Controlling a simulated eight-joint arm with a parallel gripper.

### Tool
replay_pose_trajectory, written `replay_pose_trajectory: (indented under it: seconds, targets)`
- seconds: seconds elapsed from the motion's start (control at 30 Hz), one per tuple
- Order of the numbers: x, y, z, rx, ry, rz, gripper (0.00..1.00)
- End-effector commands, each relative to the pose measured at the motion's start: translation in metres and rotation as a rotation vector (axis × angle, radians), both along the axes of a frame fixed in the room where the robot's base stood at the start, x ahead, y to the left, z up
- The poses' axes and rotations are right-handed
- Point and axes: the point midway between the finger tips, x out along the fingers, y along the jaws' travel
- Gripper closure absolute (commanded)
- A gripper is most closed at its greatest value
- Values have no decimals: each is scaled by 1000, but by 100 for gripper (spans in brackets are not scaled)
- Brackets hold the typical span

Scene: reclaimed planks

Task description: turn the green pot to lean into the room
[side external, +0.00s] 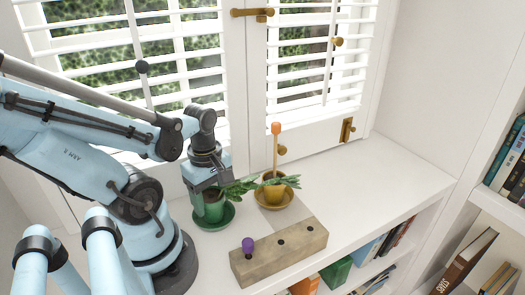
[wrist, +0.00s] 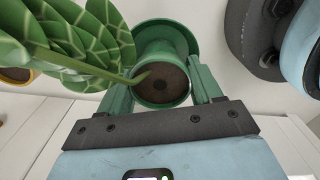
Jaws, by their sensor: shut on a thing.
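The green pot (side external: 212,211) stands upright on a green saucer (side external: 232,212) on the white sill. Its leafy plant (side external: 238,188) leans to the right in the side view, toward the yellow pot. In the wrist view I look down on the green pot (wrist: 180,40) and its dark soil (wrist: 162,82), with the patterned leaves (wrist: 75,40) spreading left. My gripper (side external: 210,190) comes down from above and is shut on the green pot. In the wrist view the fingers of my gripper (wrist: 161,85) lie on either side of the rim.
A yellow pot (side external: 274,194) with a plant and an orange-topped stick (side external: 275,145) stands close on the right. A wooden block (side external: 290,252) with a purple peg (side external: 248,245) and two open holes lies in front. Shutters (side external: 300,60) stand behind. The sill's right side is clear.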

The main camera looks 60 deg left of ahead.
Motion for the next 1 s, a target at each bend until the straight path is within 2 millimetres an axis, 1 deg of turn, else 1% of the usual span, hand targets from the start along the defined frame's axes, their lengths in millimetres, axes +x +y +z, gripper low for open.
replay_pose_trajectory:
  seconds: [0.2, 0.23, 0.4, 0.43, 0.77, 1.0]
  targets:
    - [0, 0, 0, 0, 0, 0, 84]
    - [0, 0, 0, 0, 0, 0, 34]
    - [0, 0, 0, 0, 0, 0, 8]
    - [0, 0, 0, 0, 0, 0, 6]
    - [0, 0, 1, 0, 0, 0, 6]
    - [0, 0, 12, 0, 0, 0, 6]
